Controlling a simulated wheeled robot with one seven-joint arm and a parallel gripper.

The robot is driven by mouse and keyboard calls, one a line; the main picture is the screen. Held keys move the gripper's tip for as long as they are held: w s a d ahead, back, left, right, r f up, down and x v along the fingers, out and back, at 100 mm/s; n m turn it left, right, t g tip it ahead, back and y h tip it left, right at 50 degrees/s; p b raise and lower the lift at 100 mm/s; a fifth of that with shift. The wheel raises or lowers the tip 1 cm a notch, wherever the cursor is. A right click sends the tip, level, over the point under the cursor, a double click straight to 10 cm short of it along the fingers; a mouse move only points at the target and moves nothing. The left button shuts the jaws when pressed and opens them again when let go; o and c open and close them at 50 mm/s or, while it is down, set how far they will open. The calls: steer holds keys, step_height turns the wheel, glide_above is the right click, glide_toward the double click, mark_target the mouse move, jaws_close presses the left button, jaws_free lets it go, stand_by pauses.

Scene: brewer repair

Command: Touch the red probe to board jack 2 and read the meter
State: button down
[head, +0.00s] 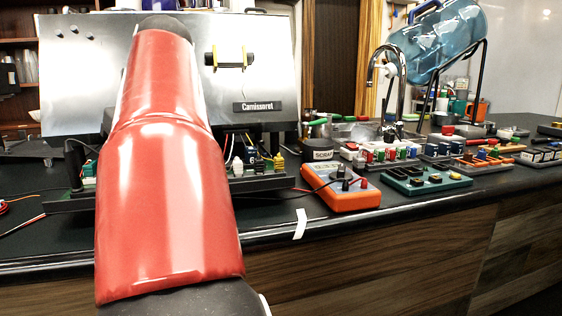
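The orange meter (345,198) lies on the dark counter right of centre, tilted toward me. Its grey display shows digits too small to read surely. A black plug (341,171) and a red plug (363,182) show at it. A long, low unit (262,184) with coloured connectors and wires stands left of the meter, below the open silver lid. My red arm covers much of it. I cannot make out board jack 2 or the red probe's tip. My gripper is not in view; my arm reaches up and away, hiding whatever is behind it.
A green tray (426,181) with dark parts lies right of the meter, with several racks of coloured parts behind it. A silver "Camissoret" panel (270,85) stands at the back left. A tap (387,70) and a blue water bottle (440,45) stand farther back. Red wires (18,203) lie at the left.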

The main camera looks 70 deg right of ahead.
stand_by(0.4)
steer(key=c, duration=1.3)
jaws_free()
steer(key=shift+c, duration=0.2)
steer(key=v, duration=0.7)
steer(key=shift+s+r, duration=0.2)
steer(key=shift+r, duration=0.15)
